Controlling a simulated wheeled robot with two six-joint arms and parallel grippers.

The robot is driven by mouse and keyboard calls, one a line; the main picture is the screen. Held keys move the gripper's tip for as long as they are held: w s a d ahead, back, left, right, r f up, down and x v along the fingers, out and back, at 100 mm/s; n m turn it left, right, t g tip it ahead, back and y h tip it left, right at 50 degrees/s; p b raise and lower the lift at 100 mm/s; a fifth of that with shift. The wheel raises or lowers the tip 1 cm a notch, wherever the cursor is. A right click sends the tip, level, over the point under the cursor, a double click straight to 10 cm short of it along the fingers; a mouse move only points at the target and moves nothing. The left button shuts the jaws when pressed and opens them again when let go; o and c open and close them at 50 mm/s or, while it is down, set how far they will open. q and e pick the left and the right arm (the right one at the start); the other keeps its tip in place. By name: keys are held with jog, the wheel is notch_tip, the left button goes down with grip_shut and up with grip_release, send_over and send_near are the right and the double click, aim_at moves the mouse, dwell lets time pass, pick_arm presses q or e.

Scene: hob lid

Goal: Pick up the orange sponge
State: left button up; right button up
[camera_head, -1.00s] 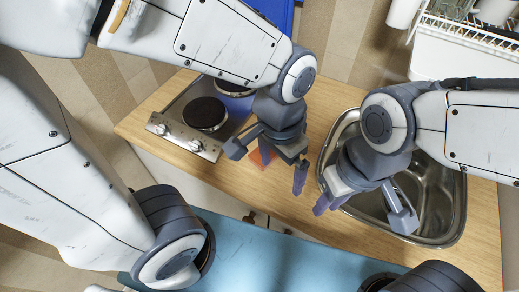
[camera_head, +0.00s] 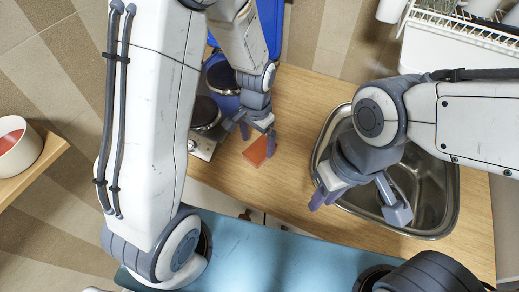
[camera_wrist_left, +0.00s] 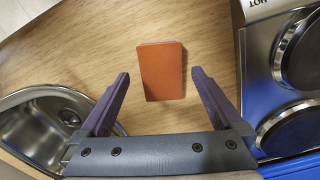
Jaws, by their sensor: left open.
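The orange sponge (camera_head: 258,150) lies flat on the wooden counter between the hob and the sink. In the left wrist view the sponge (camera_wrist_left: 161,71) lies beyond and between my fingertips, with bare wood around it. My left gripper (camera_head: 256,129) is open and empty, just behind the sponge in the head view; its two fingers also show spread in the left wrist view (camera_wrist_left: 160,82). My right gripper (camera_head: 354,200) hangs over the sink with its fingers spread and nothing visible between them.
The hob (camera_head: 201,146) with dark round plates stands left of the sponge, partly hidden by my left arm. The steel sink (camera_head: 432,215) is to the right. A white dish rack (camera_head: 470,28) stands at the back right.

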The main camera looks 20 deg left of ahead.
aim_at(257, 151)
pick_arm(q)
jog(key=shift+f, duration=1.85)
jog(key=c, duration=1.2)
jog(key=shift+w+r, duration=0.1)
jog(key=shift+r, duration=0.35)
jog(key=r, duration=0.3)
jog(key=shift+d+r+b, duration=0.35)
jog(key=s+d+r, duration=0.1)
jog(key=d+r, duration=0.1)
jog(key=d, duration=0.1)
jog(key=s+d+r+b, duration=0.1)
jog(key=s+d+r, duration=0.1)
jog(key=d, duration=0.1)
jog(key=s+d+r, duration=0.1)
jog(key=d+r, duration=0.1)
jog(key=d, duration=0.2)
jog(key=shift+s+r, duration=0.25)
